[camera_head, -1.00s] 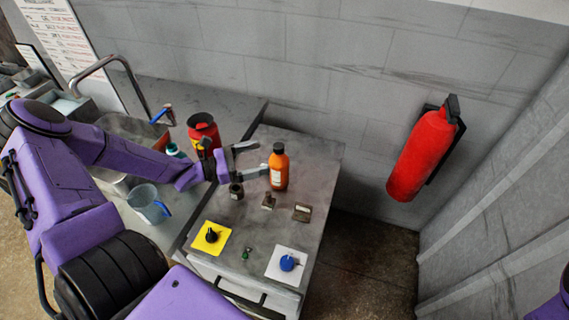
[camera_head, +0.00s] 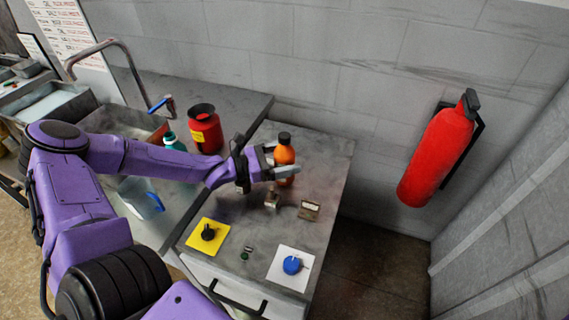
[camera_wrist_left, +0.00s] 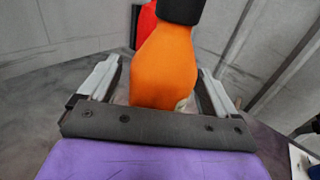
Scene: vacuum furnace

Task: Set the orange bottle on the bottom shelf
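The orange bottle (camera_head: 284,155) with a black cap stands upright on the grey worktop of a cabinet (camera_head: 325,165). My left gripper (camera_head: 279,160) is at the bottle, one finger on either side of its body. In the left wrist view the bottle (camera_wrist_left: 164,65) fills the middle between the two fingers. A gap shows between the left finger and the bottle; the right finger is very close to it. The gripper looks open around the bottle. My right gripper is out of view. I cannot make out a bottom shelf.
A red container (camera_head: 205,132) and a teal bottle (camera_head: 173,141) stand left of the gripper. A clear jug (camera_head: 140,197) is below my arm. Small metal parts (camera_head: 309,210), a yellow-plated knob (camera_head: 207,234) and a blue knob (camera_head: 291,265) are nearer. A fire extinguisher (camera_head: 437,155) hangs on the wall.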

